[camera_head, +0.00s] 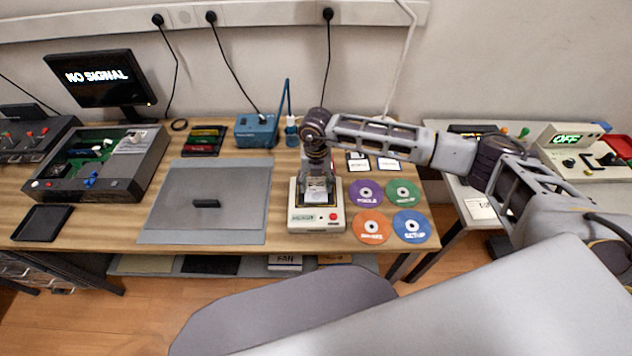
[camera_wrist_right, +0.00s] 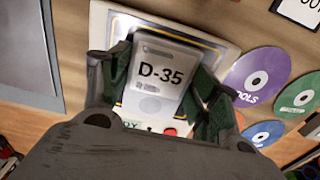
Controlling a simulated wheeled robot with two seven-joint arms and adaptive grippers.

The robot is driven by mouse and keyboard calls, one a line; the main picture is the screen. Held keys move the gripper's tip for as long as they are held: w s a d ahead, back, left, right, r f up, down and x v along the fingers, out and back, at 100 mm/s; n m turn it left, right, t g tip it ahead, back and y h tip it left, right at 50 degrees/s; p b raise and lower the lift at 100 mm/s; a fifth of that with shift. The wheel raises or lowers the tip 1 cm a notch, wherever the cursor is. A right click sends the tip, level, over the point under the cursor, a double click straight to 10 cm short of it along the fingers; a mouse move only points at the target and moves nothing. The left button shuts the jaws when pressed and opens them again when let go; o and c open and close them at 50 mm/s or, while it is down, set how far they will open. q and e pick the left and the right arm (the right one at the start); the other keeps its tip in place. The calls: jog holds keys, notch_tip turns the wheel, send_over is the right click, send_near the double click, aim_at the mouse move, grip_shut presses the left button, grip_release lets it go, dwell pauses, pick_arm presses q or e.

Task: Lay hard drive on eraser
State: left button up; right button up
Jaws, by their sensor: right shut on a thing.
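The hard drive is a light grey block marked D-35 (camera_wrist_right: 162,74), held between the dark fingers of my right gripper (camera_head: 318,192); it also shows small in the head view (camera_head: 317,184). The eraser appears to be the cream box with a red button (camera_head: 302,226) on the wooden bench. My right gripper is shut on the drive, directly over the eraser's top. In the right wrist view the eraser's pale edge (camera_wrist_right: 205,38) shows behind the drive. Whether the drive touches the eraser I cannot tell. My left gripper is out of view.
Several coloured discs (camera_head: 371,225) lie right of the eraser. A grey mat (camera_head: 180,220) with a small dark bar (camera_head: 206,203) lies to its left. A blue device (camera_head: 256,131) stands behind. An open case (camera_head: 150,165) is farther left.

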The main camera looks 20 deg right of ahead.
aim_at(316, 185)
jog(key=shift+f, duration=0.1)
jog(key=o, duration=1.1)
jog(key=shift+o, duration=0.2)
notch_tip(316, 185, up, 12)
jog(key=b, duration=0.1)
dwell(0.4)
